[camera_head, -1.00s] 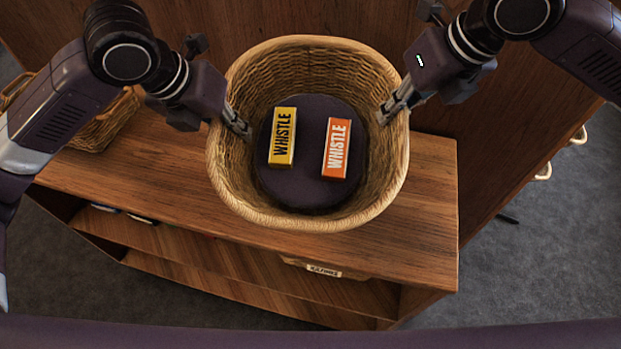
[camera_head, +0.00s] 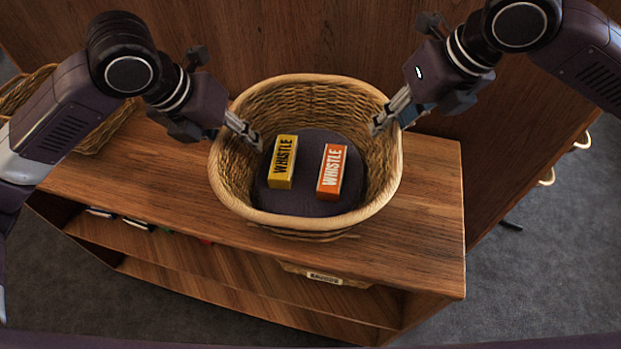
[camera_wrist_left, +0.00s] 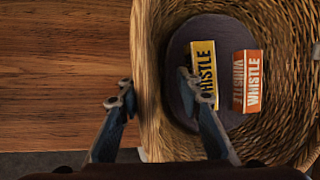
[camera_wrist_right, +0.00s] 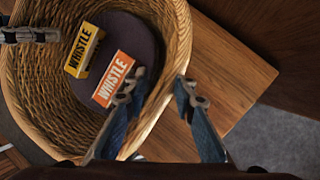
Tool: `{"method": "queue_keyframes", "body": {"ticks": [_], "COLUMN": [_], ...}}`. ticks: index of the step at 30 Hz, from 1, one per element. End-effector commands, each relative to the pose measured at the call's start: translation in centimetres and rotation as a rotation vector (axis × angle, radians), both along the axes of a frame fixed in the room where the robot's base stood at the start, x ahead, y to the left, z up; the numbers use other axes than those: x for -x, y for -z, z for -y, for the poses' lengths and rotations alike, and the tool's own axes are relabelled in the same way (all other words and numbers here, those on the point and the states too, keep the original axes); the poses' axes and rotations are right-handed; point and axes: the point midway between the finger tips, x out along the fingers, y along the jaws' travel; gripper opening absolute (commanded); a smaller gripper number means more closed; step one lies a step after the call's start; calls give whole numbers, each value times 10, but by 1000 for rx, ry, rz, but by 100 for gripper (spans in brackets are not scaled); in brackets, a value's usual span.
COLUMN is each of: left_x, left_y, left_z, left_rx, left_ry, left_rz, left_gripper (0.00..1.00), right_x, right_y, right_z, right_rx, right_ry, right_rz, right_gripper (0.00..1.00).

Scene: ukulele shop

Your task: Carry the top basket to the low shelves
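The wicker basket (camera_head: 228,185) rests upright on the wooden top of the low shelves (camera_head: 425,215). It holds a dark round cushion (camera_head: 305,201) with a yellow box (camera_head: 282,162) and an orange box (camera_head: 331,172), both marked WHISTLE. My left gripper (camera_head: 250,135) is at the basket's left rim; in the left wrist view (camera_wrist_left: 154,90) its fingers stand apart, one outside the wall and one inside. My right gripper (camera_head: 383,122) is at the right rim; in the right wrist view (camera_wrist_right: 160,92) its fingers are also spread either side of the wall.
Another wicker basket (camera_head: 100,135) stands at the left end of the shelf top, partly behind my left arm. A labelled basket (camera_head: 325,277) sits in the compartment below. A wooden panel (camera_head: 300,40) rises behind.

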Motion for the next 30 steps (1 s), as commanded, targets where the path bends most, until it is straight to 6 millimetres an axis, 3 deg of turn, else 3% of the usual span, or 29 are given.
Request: {"method": "queue_keyframes", "body": {"ticks": [4, 15, 30], "left_x": [0, 1, 32], "left_y": [0, -5, -89], "left_z": [0, -2, -28], "left_rx": [0, 0, -1], "left_ry": [0, 0, -3], "left_rz": [0, 2, 4], "left_gripper": [52, 52, 52], "right_x": [0, 0, 0], "right_y": [0, 0, 0], "right_z": [0, 0, 0], "right_rx": [0, 1, 1], "right_ry": [0, 0, 0], "right_rz": [1, 0, 0], "right_gripper": [24, 24, 24]}}
